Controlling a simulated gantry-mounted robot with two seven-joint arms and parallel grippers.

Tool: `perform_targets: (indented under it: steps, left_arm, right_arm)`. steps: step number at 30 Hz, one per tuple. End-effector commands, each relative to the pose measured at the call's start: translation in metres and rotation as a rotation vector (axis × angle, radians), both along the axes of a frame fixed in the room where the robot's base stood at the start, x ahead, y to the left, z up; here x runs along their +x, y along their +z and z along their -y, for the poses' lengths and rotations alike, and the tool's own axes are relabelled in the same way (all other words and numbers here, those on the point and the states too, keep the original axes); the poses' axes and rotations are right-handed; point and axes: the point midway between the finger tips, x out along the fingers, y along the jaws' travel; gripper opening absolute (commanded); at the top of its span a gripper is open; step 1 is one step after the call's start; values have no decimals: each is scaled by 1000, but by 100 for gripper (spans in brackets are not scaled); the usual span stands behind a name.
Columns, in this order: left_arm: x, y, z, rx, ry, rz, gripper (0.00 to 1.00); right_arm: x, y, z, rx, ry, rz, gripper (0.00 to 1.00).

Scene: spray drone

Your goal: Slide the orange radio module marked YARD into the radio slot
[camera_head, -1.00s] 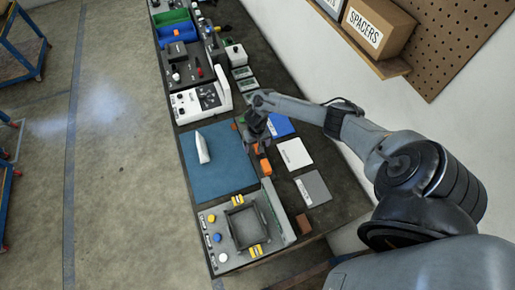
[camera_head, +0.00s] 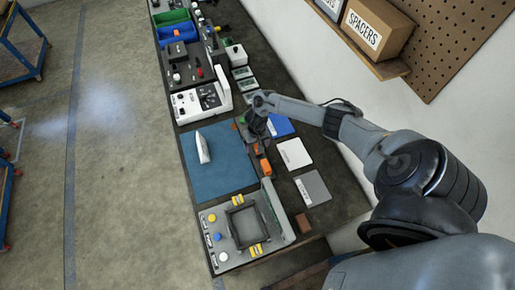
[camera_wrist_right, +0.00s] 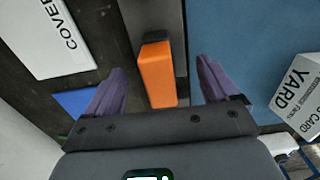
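An orange module (camera_head: 265,167) lies beside the right edge of the blue mat. In the right wrist view an orange block (camera_wrist_right: 157,75) with a dark part at its far end shows between my spread fingers, with gaps on both sides; no marking on it is legible. My right gripper (camera_head: 258,146) is over the mat's right edge, close to the orange pieces; it also shows open and empty in the wrist view (camera_wrist_right: 158,90). A white card marked YARD (camera_wrist_right: 298,90) stands on the mat, also in the head view (camera_head: 203,146). I cannot identify the radio slot. My left gripper is out of view.
A grey fixture with a square frame (camera_head: 230,226) and coloured buttons stands at the near end. White (camera_head: 294,153), grey (camera_head: 312,187) and blue (camera_head: 282,126) flat items lie right of the mat (camera_head: 225,182). A white control unit (camera_head: 190,104) stands beyond it.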

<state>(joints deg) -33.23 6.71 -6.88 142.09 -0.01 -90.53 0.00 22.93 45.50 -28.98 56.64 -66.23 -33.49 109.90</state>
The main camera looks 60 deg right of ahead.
Motion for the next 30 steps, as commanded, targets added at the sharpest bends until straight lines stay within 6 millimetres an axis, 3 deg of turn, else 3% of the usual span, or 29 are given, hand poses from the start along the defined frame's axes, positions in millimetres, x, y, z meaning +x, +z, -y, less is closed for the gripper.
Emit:
perform_targets:
  steps: [2, 17, 30]
  left_arm:
    - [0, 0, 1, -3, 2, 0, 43]
    - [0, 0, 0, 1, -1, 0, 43]
    - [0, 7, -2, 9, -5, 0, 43]
  right_arm:
    - [0, 0, 0, 0, 0, 0, 75]
    - [0, 0, 0, 0, 0, 0, 0]
    - [0, 6, 0, 0, 0, 0, 0]
